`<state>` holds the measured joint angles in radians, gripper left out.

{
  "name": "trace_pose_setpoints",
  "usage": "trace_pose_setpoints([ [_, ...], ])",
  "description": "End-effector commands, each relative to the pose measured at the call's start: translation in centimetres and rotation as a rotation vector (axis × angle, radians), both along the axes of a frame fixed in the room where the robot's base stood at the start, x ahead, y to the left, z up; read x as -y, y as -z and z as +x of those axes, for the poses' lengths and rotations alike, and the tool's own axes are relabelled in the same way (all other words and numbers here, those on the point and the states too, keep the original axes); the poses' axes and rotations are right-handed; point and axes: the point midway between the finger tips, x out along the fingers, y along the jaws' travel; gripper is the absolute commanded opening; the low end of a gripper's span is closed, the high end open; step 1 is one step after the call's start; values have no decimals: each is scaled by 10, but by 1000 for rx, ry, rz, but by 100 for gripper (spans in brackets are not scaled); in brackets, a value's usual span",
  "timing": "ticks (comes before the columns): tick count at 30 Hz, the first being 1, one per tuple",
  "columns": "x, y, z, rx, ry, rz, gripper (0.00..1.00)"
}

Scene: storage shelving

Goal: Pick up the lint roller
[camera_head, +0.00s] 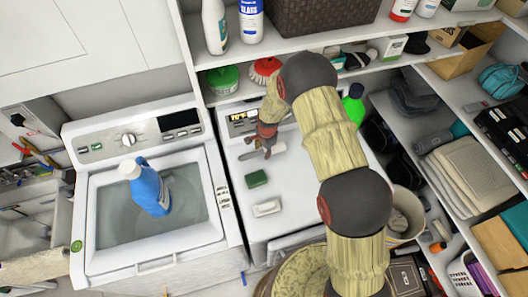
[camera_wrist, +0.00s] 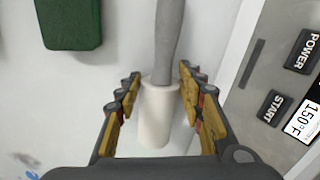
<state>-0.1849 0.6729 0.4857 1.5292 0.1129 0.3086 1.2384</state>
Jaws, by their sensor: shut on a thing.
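The lint roller (camera_wrist: 155,125) has a white roll and a grey handle. In the wrist view the roll lies between my fingers and the handle points away toward the top edge. In the head view its grey handle (camera_head: 248,154) lies just left of my fingers, over the white top of the right-hand machine. My gripper (camera_head: 267,149) points down at the back of that top, near the control panel. It is shut on the lint roller, as the wrist view (camera_wrist: 160,75) shows a finger on each side of the roll. Any gap below the roller cannot be told.
A green block (camera_head: 256,179) and a white bar (camera_head: 267,208) lie in front of the gripper. The control panel (camera_head: 243,122) stands behind it. A shelf (camera_head: 290,44) with bottles and a basket runs above. A washer (camera_head: 225,230) with a blue bottle (camera_head: 150,190) is left.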

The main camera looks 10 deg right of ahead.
Motion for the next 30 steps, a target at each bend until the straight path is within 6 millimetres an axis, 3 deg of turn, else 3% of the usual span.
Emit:
trace_pose_setpoints([
  [3,0,-19,3,7,-1,1,11],
  [14,3,-81,-52,4,-2,0,11],
  [21,6,-100,-100,2,-1,0,11],
  [30,8,-115,-133,2,-1,1,11],
])
